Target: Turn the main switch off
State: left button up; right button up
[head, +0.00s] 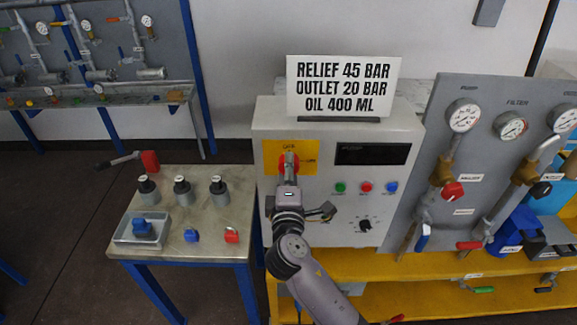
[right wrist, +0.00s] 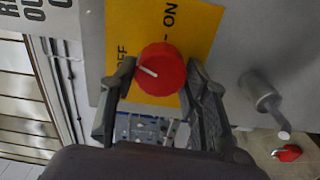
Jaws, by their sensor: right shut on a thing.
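The main switch is a round red knob (head: 289,163) on a yellow plate (head: 306,168) at the upper left of the grey control box. In the right wrist view the knob (right wrist: 162,72) sits between the two fingers of my right gripper (right wrist: 161,80), which is shut on it. Its white pointer line points left and slightly up, toward the OFF lettering; ON is at the upper right of the plate. In the head view my right gripper (head: 290,182) covers the knob's lower part. My left gripper is not in view.
The control box (head: 330,225) also carries a dark display (head: 371,154), several small buttons and a black selector knob (head: 364,225). A sign (head: 344,87) stands on top. A table (head: 180,260) with flanged vessels (head: 182,190) is to the left; a gauge panel (head: 480,160) is to the right.

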jog(key=shift+f+n+p, duration=0.1)
jog(key=shift+n+p, duration=0.65)
jog(key=shift+n, duration=1.55)
jog(key=o, duration=1.2)
jog(key=shift+c, duration=0.2)
jog(key=s, duration=1.2)
